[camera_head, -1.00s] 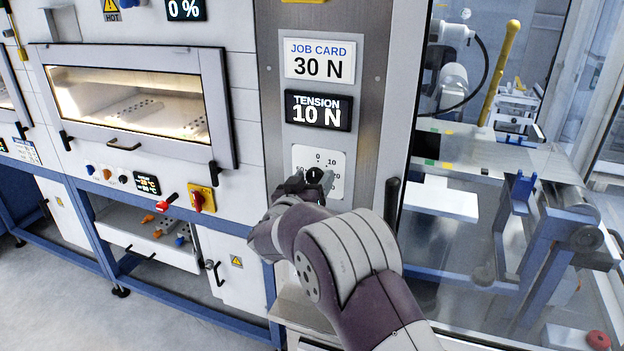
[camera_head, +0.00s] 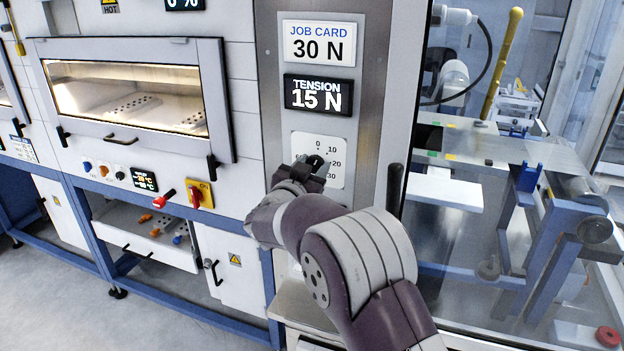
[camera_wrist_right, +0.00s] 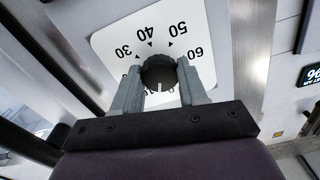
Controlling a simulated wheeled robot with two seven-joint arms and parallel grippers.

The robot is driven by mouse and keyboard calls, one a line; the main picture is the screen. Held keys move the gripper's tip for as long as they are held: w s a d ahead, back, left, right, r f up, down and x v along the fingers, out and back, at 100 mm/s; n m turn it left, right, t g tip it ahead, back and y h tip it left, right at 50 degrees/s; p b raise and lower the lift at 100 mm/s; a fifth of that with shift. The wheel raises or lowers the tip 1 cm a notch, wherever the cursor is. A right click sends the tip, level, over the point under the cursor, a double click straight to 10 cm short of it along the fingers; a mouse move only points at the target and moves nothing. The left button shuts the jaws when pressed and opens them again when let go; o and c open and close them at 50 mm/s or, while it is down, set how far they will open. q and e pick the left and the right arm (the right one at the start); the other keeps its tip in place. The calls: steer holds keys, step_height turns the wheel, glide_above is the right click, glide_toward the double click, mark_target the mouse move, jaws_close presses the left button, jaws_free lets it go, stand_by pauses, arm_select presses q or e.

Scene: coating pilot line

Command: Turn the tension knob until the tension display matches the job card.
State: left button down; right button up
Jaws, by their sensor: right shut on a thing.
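The job card (camera_head: 319,43) reads 30 N. The tension display (camera_head: 319,94) below it reads 15 N. The white dial plate (camera_head: 337,148) with printed numbers is under the display. My right gripper (camera_head: 312,166) is at the dial plate and covers part of it. In the right wrist view, my right gripper (camera_wrist_right: 160,92) is shut on the black tension knob (camera_wrist_right: 159,71), one finger on each side. The plate (camera_wrist_right: 112,42) there shows 30, 40, 50 and 60 upside down; the lower numbers are mostly hidden. My left gripper is not in view.
A dark vertical handle (camera_head: 395,188) stands just right of my right arm. An oven with a window (camera_head: 130,95) is at left, with small knobs and a red switch (camera_head: 200,195) below. A glass-walled enclosure with rollers (camera_head: 577,230) is at right.

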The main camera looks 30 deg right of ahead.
steer(key=shift+f+m+b, duration=0.1)
steer(key=shift+m+b, duration=5.55)
steer(key=shift+m, duration=0.75)
steer(key=o, duration=1.1)
steer(key=shift+w, duration=0.1)
steer(key=shift+c, duration=0.2)
steer(key=b+v, duration=0.3)
steer(key=v, duration=0.9)
steer(key=shift+s+a, duration=0.2)
steer(key=shift+s, duration=0.1)
